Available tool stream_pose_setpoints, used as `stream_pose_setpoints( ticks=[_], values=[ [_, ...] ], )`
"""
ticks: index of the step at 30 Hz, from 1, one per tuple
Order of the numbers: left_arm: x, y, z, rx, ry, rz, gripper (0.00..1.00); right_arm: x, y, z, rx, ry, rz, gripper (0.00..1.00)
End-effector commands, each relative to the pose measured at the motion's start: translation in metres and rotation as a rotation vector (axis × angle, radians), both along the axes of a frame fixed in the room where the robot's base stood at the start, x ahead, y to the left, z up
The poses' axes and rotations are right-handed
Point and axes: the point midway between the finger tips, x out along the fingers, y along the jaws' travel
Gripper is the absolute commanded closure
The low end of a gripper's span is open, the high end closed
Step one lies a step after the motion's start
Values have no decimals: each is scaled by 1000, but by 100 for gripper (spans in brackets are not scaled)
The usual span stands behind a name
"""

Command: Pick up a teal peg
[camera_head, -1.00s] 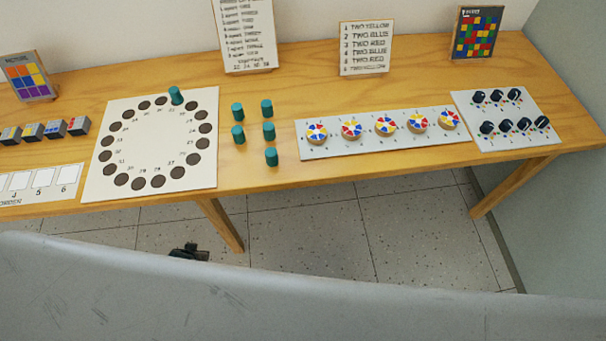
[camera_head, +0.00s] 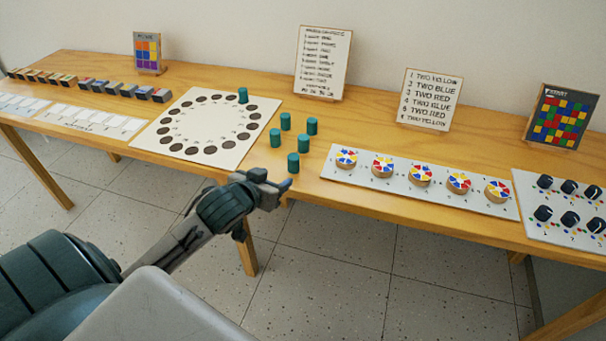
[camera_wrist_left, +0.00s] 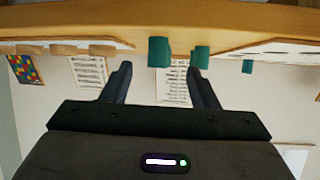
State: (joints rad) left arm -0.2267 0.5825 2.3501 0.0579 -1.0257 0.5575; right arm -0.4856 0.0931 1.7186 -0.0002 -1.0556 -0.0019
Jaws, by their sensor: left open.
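Several loose teal pegs stand upright on the table between the ring board and the coloured discs; the nearest teal peg (camera_head: 293,163) is close to the front edge, with another teal peg (camera_head: 303,143) behind it. One more teal peg (camera_head: 243,95) stands on the white ring board (camera_head: 162,145), at its back. My left gripper (camera_head: 287,186) is at the table's front edge, just in front of the nearest peg, open and empty. The left wrist view is upside down; teal pegs (camera_wrist_left: 158,52) show beyond the spread fingers of my left gripper (camera_wrist_left: 162,78). My right gripper is out of view.
A strip of coloured discs (camera_head: 332,175) lies right of the pegs, and a board with black knobs (camera_head: 529,205) lies further right. Small blocks (camera_head: 128,90) line the left. Upright cards (camera_head: 322,62) stand at the back. Bare wood surrounds the pegs.

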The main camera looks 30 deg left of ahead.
Motion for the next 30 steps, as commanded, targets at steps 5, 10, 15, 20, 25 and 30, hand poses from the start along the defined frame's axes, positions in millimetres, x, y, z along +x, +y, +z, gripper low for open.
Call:
stream_pose_setpoints(
  ticks=[5,10,15,20,25,30],
  values=[
    [11,-1,21,-15,-65,-14,46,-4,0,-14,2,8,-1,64],
    [35,1,13,-20,-69,-13,46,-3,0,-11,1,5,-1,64],
    [55,3,5,-17,-69,-13,46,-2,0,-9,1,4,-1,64],
    [65,5,0,-17,-67,-15,46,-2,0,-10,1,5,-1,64],
    [89,10,-9,-17,-68,-13,46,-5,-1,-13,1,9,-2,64],
    [105,11,-16,-16,-68,-15,46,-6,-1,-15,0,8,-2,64]
  ],
)
